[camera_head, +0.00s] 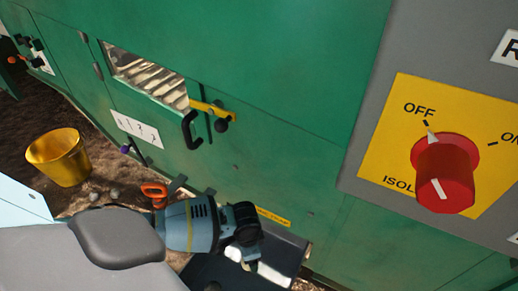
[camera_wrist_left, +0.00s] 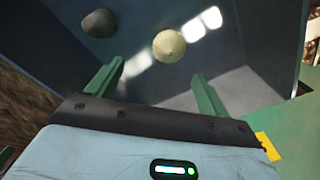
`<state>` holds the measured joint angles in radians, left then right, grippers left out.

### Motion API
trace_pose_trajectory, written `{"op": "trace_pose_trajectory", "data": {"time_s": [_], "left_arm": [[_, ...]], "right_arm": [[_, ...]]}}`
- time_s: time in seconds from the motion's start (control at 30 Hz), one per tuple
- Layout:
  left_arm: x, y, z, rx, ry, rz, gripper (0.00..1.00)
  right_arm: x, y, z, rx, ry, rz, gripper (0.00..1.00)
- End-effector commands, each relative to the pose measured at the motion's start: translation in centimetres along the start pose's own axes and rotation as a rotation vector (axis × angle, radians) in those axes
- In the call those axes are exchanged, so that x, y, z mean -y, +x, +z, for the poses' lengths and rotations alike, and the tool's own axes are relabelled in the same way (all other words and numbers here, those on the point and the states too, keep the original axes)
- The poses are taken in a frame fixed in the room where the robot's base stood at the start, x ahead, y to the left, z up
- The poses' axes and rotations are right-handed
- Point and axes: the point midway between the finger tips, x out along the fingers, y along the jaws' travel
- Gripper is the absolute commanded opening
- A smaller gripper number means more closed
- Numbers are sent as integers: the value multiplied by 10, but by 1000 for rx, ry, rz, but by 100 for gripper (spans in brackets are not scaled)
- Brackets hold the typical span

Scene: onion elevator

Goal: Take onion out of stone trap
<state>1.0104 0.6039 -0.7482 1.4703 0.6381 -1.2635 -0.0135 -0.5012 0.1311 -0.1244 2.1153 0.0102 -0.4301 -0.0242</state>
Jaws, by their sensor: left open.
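In the left wrist view, a pale round onion (camera_wrist_left: 169,45) lies on the floor of the dark grey stone trap (camera_wrist_left: 240,65). A dark rounded stone (camera_wrist_left: 99,23) lies in the trap to its left. My left gripper (camera_wrist_left: 157,70) is open, with its two green fingers apart and nothing between them. The onion appears just beyond the fingertips, between their lines; I see no contact. In the head view, my left arm reaches over the trap (camera_head: 290,248) at the foot of the green machine and hides much of it. My right gripper is out of view.
The green machine wall (camera_head: 290,90) stands behind the trap, with a black handle (camera_head: 190,130) and a yellow latch (camera_head: 212,109). A red isolator knob (camera_head: 445,172) is at right. A yellow bucket (camera_head: 58,157) stands on the soil at left, near several small stones.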

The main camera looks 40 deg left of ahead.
Motion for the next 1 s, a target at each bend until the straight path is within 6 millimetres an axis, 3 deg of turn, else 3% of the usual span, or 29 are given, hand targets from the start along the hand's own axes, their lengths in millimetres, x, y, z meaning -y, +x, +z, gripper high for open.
{"op": "trace_pose_trajectory", "data": {"time_s": [0.03,0.2,0.47,0.73,1.0], "left_arm": [[3,17,1,14,-1,2,80],[9,34,2,33,-3,1,80],[10,36,1,36,-3,0,80],[10,61,3,38,-2,1,80],[11,65,2,35,-3,0,80]], "right_arm": [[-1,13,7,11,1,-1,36],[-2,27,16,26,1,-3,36],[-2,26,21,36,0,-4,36],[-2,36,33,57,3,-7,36],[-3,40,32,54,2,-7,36]]}}
